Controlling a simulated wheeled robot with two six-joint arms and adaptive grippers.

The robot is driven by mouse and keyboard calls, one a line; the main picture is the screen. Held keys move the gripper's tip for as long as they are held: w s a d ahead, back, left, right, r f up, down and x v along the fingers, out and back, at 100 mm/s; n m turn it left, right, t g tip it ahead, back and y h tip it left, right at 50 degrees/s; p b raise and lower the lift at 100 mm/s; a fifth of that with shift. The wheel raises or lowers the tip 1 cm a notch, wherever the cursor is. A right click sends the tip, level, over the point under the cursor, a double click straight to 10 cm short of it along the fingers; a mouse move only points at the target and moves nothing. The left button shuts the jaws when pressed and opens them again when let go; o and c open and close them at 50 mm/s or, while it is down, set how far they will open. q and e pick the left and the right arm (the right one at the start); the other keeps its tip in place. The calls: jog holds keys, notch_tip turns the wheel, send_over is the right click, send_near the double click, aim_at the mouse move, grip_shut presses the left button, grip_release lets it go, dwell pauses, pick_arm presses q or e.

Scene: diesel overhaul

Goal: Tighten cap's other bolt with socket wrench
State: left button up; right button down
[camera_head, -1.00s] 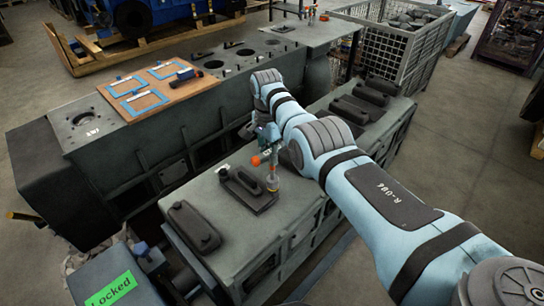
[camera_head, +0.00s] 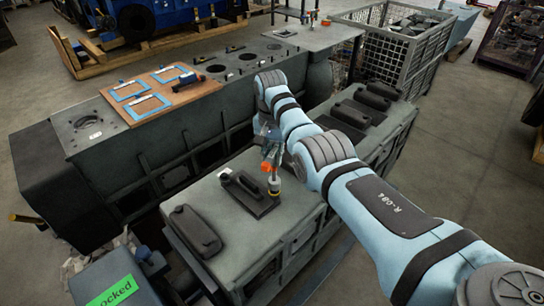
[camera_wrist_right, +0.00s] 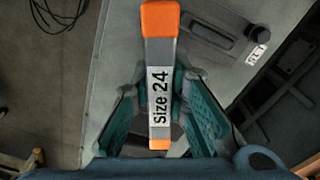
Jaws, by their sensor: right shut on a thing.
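The socket wrench (camera_head: 274,186) has orange handle ends and a "Size 24" label, clear in the right wrist view (camera_wrist_right: 160,95). My right gripper (camera_head: 268,140) is shut on it; the teal fingers (camera_wrist_right: 163,110) flank the handle in the wrist view. The wrench's socket end points down at the right edge of a dark cap (camera_head: 250,196). A cap also shows at the upper right of the wrist view (camera_wrist_right: 215,28). The bolt under the socket is hidden, and I cannot tell whether the socket sits on it. My left gripper is not in view.
The cap lies on a grey engine block (camera_head: 245,240) with another dark cover (camera_head: 195,230) at left and several more (camera_head: 360,110) behind my arm. A longer block behind carries a wooden board (camera_head: 195,92). A green "Locked" label (camera_head: 114,293) is at lower left.

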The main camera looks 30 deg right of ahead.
jog(key=n, duration=0.3)
jog(key=shift+d+n, duration=0.1)
jog(key=shift+n, duration=0.3)
jog(key=n, duration=0.3)
jog(key=shift+n, duration=0.3)
jog(key=n, duration=0.7)
jog(key=shift+s+d, duration=0.1)
jog(key=shift+d, duration=0.1)
jog(key=n, duration=0.5)
jog(key=shift+d+n+y, duration=0.1)
jog(key=shift+n+y, duration=0.2)
jog(key=n, duration=0.5)
jog(key=shift+d, duration=0.1)
jog(key=shift+f, duration=0.15)
